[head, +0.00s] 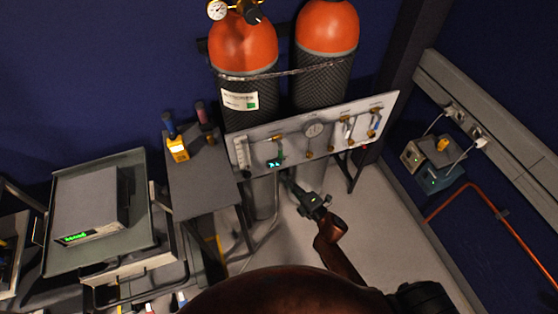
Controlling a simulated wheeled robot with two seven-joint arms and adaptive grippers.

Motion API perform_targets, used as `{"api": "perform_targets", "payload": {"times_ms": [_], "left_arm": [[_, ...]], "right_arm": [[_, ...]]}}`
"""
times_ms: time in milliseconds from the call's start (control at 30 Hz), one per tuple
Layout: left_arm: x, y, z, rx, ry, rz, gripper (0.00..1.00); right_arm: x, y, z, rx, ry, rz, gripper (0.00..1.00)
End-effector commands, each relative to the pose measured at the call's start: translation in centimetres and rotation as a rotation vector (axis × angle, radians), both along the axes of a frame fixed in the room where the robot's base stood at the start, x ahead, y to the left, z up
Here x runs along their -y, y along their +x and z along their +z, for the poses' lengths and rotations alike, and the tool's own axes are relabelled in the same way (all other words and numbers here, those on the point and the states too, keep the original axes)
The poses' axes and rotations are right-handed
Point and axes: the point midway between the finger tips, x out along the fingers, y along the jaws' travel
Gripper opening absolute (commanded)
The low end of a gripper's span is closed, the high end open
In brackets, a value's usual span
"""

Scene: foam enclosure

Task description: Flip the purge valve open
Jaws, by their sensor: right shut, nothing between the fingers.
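A pale valve panel (262,141) stands in front of two gas cylinders. It carries a round gauge (313,129) near its middle and several small brass fittings. A valve with a pale blue handle (374,122) is at the right end, and another handled valve (346,127) is left of it. I cannot tell which one is the purge valve, or its position. My right gripper (287,178) is shut and empty, just below the panel's lower edge, right of a small lit display (275,163). It appears apart from the valves. My left gripper is not in view.
Two orange-topped cylinders (243,45) (327,28) stand behind the panel, strapped together. A dark side table (200,182) and a cart (95,250) with a grey instrument (85,205) are at left. Boxes (434,160) sit by the right wall. The floor (375,225) at right is clear.

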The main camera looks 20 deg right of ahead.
Motion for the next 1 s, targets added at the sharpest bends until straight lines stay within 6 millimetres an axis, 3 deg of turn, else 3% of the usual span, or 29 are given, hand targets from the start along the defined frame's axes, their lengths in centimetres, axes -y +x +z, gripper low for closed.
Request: {"api": "perform_targets", "payload": {"times_ms": [267,700,800,1000], "left_arm": [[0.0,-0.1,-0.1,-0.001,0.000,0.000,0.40],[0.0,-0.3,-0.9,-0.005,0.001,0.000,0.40],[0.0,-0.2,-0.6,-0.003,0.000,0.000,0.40],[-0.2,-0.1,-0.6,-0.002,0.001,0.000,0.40]], "right_arm": [[-0.6,1.6,0.0,0.000,0.002,0.000,0.00],[-3.8,9.7,-0.1,-0.002,0.002,-0.001,0.00],[-1.7,9.4,-0.1,-0.003,0.000,-0.003,0.00],[0.0,9.5,-0.1,-0.004,0.002,-0.001,0.00]]}}
